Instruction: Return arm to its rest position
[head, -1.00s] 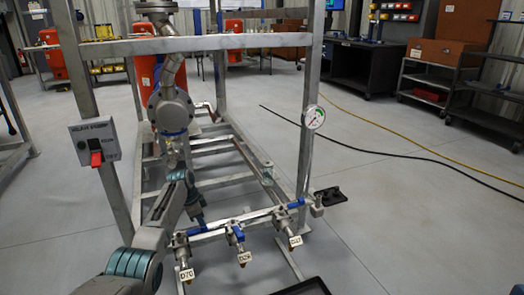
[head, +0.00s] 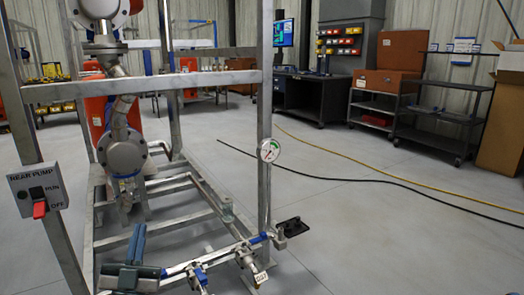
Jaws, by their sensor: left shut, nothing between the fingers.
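My left gripper (head: 136,250) shows at the bottom left of the head view, shut and empty, in front of the skid's lower pipework. Teal and dark parts of it are visible, and much of the arm is outside the picture. It overlaps the left end of the valve row in the picture; I cannot tell whether it touches anything. My right gripper is not in view.
A black cable (head: 400,184) and a yellow hose (head: 420,182) cross the otherwise clear floor at right.

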